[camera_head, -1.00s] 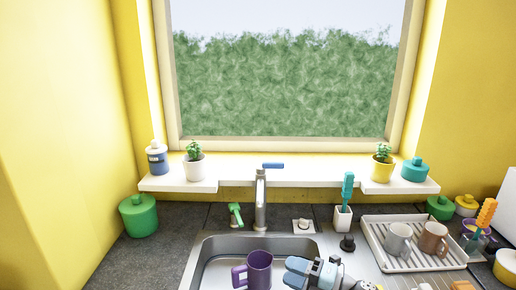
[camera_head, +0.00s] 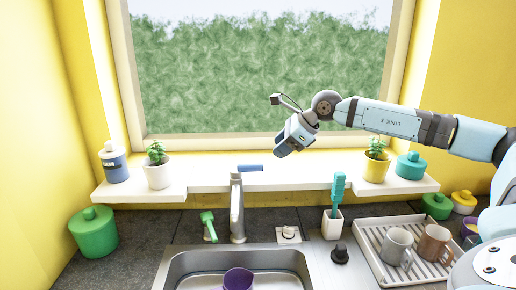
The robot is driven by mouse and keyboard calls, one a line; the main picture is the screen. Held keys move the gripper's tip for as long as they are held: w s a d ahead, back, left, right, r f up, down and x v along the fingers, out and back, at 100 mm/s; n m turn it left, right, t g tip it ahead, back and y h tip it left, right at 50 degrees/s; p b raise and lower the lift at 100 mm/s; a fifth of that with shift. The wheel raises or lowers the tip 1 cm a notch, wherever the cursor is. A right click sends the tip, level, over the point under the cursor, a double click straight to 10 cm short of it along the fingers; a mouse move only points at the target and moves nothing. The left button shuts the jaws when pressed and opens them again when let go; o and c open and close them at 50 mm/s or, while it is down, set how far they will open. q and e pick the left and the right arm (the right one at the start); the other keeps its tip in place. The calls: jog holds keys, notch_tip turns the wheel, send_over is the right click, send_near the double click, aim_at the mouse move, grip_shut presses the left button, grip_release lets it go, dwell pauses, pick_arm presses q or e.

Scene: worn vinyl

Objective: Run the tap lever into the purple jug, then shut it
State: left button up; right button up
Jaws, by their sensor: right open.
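The tap (camera_head: 237,208) stands behind the sink, with a blue lever (camera_head: 250,168) on top pointing right. No water stream shows below its spout. The purple jug (camera_head: 238,279) stands in the sink below the tap, cut off by the bottom edge. Only its upper part shows. My right gripper (camera_head: 281,153) is open and empty, raised above and to the right of the lever, apart from it, and angled down to the left. My left gripper is not in view.
A green brush or dispenser (camera_head: 208,226) stands left of the tap. A white holder (camera_head: 332,224) with a teal brush stands right of it. Potted plants line the sill (camera_head: 200,183). A rack (camera_head: 372,258) with two mugs is at right. A green jar (camera_head: 94,232) is at left.

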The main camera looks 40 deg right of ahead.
aim_at(260, 164)
jog(key=shift+x, duration=3.7)
jog(key=shift+a+f, duration=0.1)
jog(key=shift+a, duration=0.1)
jog(key=shift+w+f+b, duration=0.1)
jog(key=shift+b, duration=0.2)
